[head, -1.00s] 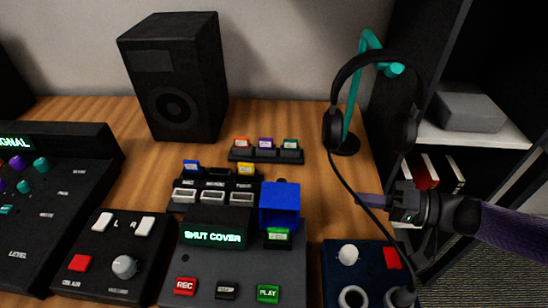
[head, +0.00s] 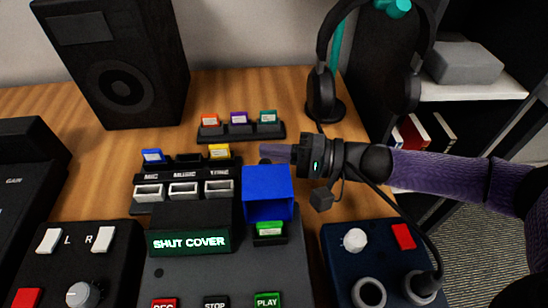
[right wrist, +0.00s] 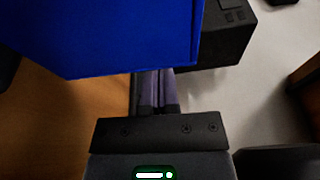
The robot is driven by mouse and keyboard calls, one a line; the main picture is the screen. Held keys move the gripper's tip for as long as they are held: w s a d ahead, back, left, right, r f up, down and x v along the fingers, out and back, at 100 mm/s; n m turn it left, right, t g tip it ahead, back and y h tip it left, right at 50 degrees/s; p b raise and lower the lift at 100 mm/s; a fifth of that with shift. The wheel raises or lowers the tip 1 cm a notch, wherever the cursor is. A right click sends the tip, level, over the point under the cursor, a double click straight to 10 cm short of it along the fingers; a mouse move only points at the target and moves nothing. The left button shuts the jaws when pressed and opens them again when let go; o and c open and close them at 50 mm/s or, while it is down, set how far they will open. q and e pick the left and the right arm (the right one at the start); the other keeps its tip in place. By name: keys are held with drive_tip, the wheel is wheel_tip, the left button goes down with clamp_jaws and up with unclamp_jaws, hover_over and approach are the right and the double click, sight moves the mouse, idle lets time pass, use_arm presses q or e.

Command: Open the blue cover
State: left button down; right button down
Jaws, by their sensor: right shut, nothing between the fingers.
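The blue cover (head: 267,193) stands raised on the right side of the dark console (head: 215,275), with a green-labelled piece (head: 270,229) showing below it. In the right wrist view the blue cover (right wrist: 110,35) fills the upper left and hides my fingertips. The console's display (head: 188,242) reads "SHUT COVER". My right gripper (head: 277,154) comes in from the right, its fingers shut and empty, just behind the cover's top edge. The fingers also show in the right wrist view (right wrist: 158,92). I cannot tell whether they touch the cover. My left gripper is not in view.
A row of slots (head: 184,190) with blue and yellow labels lies left of the cover. A small rack (head: 240,133) stands behind. A headphone stand (head: 324,108), a speaker (head: 120,75) and a navy box with a cable (head: 380,265) are close by.

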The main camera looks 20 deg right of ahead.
sight(267, 188)
drive_tip(key=shift+s+a+r, duration=0.1)
drive_tip(key=shift+s+a, duration=0.05)
drive_tip(key=shift+s, duration=0.6)
drive_tip(key=shift+r, duration=0.1)
drive_tip(key=p, duration=0.2)
drive_tip(key=r+n+p, duration=0.1)
drive_tip(key=p, duration=0.1)
drive_tip(key=shift+s+a+r, duration=0.1)
drive_tip(key=shift+s+r, duration=0.15)
drive_tip(key=shift+s, duration=0.15)
